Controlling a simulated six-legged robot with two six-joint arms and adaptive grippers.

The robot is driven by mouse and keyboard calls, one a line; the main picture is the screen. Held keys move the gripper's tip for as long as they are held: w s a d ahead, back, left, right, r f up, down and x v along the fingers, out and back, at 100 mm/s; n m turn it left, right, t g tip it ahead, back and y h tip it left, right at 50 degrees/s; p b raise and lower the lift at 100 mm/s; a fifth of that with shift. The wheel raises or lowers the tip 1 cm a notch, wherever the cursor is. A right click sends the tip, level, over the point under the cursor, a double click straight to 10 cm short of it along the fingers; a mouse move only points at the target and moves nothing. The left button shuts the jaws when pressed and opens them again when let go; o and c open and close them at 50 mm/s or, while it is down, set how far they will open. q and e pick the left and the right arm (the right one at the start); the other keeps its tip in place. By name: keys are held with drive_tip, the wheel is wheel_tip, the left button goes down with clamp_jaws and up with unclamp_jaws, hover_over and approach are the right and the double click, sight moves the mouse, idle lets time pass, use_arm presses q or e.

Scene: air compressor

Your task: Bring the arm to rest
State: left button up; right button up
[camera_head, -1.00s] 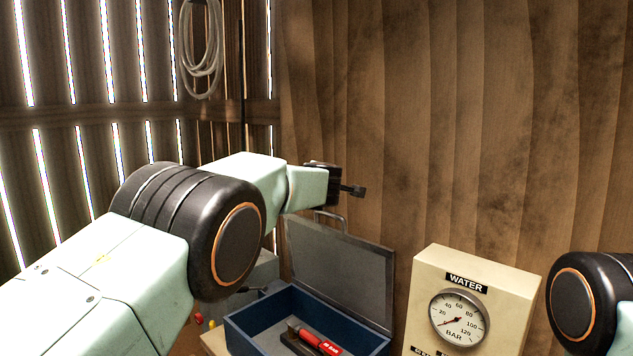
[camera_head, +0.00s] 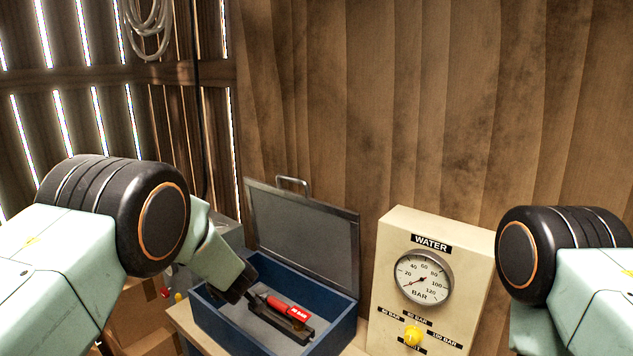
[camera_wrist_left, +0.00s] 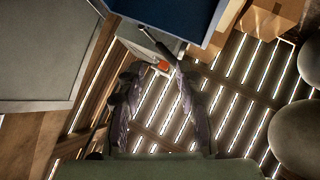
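My left arm bends at its black elbow in the head view, and its forearm slopes down to the right. My left gripper (camera_head: 240,284) is dark and points down by the left wall of the blue toolbox (camera_head: 214,318). I cannot tell from the head view whether it touches the box. In the left wrist view the two fingers of the left gripper (camera_wrist_left: 160,88) stand apart with nothing between them. Of my right arm only the black joint and pale green links show at the right of the head view. My right gripper is out of view.
The toolbox's grey lid (camera_head: 302,228) stands open. A red-labelled tool (camera_head: 288,307) lies inside. A cream WATER gauge panel (camera_head: 455,238) with a yellow knob (camera_head: 413,336) stands right of the box. A cardboard box (camera_head: 138,318) sits lower left.

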use_arm(q)
drive_tip(key=s+a+f+m+g, duration=0.2)
drive_tip(key=s+f, duration=0.4)
drive_tip(key=s, duration=0.4)
drive_tip(key=s+a+f+m+g+h, duration=0.1)
drive_tip(key=s+f+m+g, duration=0.15)
drive_tip(key=s+f, duration=0.55)
drive_tip(key=s+a+f+m+g, duration=0.1)
drive_tip(key=s+a+f+m, duration=0.2)
drive_tip(key=s, duration=0.9)
drive_tip(key=s+d+m+g+h, duration=0.2)
drive_tip(key=s+d, duration=0.1)
drive_tip(key=s, duration=1)
drive_tip(key=s+d+m+g+h, duration=0.2)
drive_tip(key=s+g, duration=0.1)
drive_tip(key=s, duration=1.1)
wheel_tip(320, 180, down, 25)
drive_tip(key=w+b, duration=0.1)
drive_tip(key=b, duration=2.4)
drive_tip(key=shift+w+d+f+y, duration=0.15)
drive_tip(key=shift+w+d+y, duration=0.05)
drive_tip(key=shift+y, duration=0.1)
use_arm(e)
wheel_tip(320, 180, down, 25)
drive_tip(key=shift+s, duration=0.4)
use_arm(q)
drive_tip(key=shift+s+n, duration=0.1)
drive_tip(key=shift+n, duration=0.15)
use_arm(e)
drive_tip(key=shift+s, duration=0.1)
